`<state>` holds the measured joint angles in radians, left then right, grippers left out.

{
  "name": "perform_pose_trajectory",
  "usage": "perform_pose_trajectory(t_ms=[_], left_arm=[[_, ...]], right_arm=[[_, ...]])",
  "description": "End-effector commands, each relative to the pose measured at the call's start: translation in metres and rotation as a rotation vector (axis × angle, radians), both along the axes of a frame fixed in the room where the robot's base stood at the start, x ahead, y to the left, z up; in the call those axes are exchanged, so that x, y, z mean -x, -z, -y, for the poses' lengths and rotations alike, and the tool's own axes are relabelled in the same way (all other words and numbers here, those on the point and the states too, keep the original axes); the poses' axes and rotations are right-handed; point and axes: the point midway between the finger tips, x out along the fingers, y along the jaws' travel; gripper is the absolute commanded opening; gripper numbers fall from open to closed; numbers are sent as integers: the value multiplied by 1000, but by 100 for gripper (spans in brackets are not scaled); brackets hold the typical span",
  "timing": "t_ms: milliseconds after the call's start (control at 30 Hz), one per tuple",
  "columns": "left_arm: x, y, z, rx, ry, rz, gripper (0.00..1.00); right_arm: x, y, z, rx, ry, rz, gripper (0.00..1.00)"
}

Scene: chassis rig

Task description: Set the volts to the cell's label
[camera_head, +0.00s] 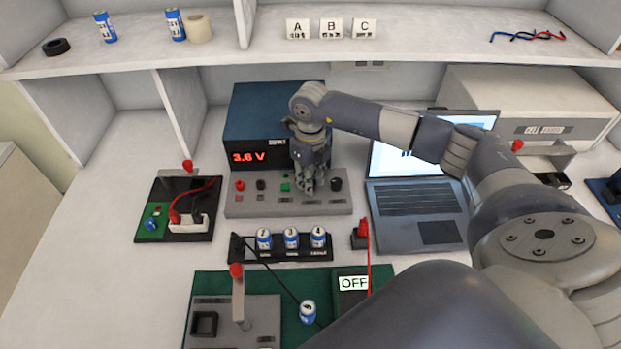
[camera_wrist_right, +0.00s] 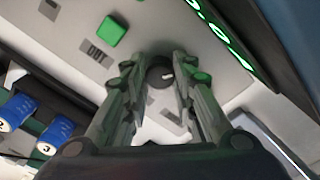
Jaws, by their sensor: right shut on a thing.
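The blue power supply (camera_head: 262,115) stands at the back of the bench, and its red display (camera_head: 249,157) reads 3.6 V. My right gripper (camera_head: 308,188) reaches down to the grey control panel (camera_head: 285,207) in front of it. In the wrist view the right gripper (camera_wrist_right: 160,85) is shut on a dark round knob (camera_wrist_right: 160,73) with a white mark. A cell (camera_head: 308,312) stands on the green mat (camera_head: 284,284); its label is too small to read. Several cells sit in a black rack (camera_head: 280,250). My left gripper is not in view.
An open laptop (camera_head: 415,200) stands right of the panel. A second black knob (camera_head: 336,185) and a green button (camera_head: 285,186) are near the gripper. A lever fixture (camera_head: 238,300) and an OFF sign (camera_head: 353,283) are in front.

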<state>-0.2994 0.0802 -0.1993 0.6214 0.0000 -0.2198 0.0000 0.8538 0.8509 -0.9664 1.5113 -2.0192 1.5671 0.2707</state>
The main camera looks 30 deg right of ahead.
Motion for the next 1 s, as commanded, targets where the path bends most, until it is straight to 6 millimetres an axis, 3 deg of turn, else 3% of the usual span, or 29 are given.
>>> perform_pose_trajectory(t_ms=[633,667,733,1000], left_arm=[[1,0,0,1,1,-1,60],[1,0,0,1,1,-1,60],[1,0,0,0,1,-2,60],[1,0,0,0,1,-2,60]], right_arm=[[-1,-1,0,1,59,2,1],[-1,-1,0,1,59,2,29],[-1,-1,0,1,59,2,45],[0,0,0,0,58,1,46]])
